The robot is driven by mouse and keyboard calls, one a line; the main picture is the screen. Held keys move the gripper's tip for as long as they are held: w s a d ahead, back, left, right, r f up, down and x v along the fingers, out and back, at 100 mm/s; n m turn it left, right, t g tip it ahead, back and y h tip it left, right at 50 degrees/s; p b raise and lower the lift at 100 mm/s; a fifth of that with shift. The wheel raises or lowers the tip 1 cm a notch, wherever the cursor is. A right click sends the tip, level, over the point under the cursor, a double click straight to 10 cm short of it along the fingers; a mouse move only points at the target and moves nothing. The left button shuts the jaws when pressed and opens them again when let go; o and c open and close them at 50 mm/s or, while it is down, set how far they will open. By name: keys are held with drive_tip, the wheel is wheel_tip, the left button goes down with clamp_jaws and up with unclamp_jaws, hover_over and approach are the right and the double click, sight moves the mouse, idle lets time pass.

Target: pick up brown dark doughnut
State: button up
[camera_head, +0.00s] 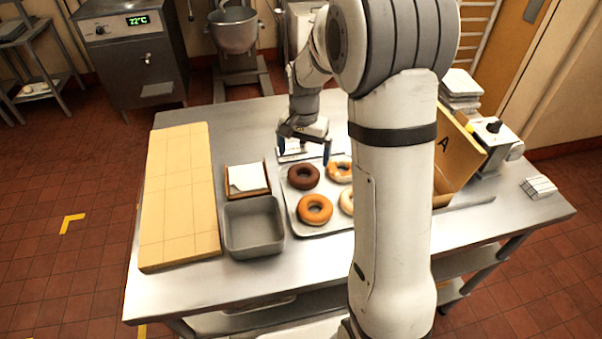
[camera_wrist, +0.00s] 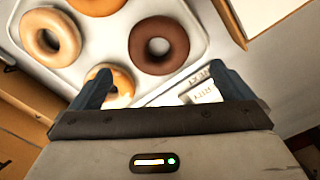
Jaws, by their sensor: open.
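The dark brown doughnut (camera_head: 303,176) lies at the back left of a light metal tray (camera_head: 316,230) on the steel table. In the wrist view the same dark brown doughnut (camera_wrist: 159,45) lies ahead of the fingers, flat on the tray. My gripper (camera_head: 304,150) is open and empty above the tray's back edge, behind the brown doughnut and apart from it. In the wrist view my gripper (camera_wrist: 163,85) has its blue-grey fingers spread wide, with nothing between them. The left finger overlaps an orange glazed doughnut (camera_wrist: 118,84) in the picture.
The tray also holds a golden doughnut (camera_head: 314,209) and a paler one (camera_head: 346,201). A grey bin (camera_head: 253,228) and a small wooden box (camera_head: 247,180) stand left of it. A large tan board (camera_head: 180,195) lies farther left. A cardboard box (camera_head: 455,150) stands right.

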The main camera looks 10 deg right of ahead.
sight(304, 170)
wheel_tip(304, 170, down, 7)
drive_tip(key=shift+s+p, duration=0.15)
drive_tip(key=shift+p, duration=0.75)
drive_tip(key=shift+c, duration=0.4)
drive_tip(key=c, duration=0.8)
drive_tip(key=shift+r, duration=0.1)
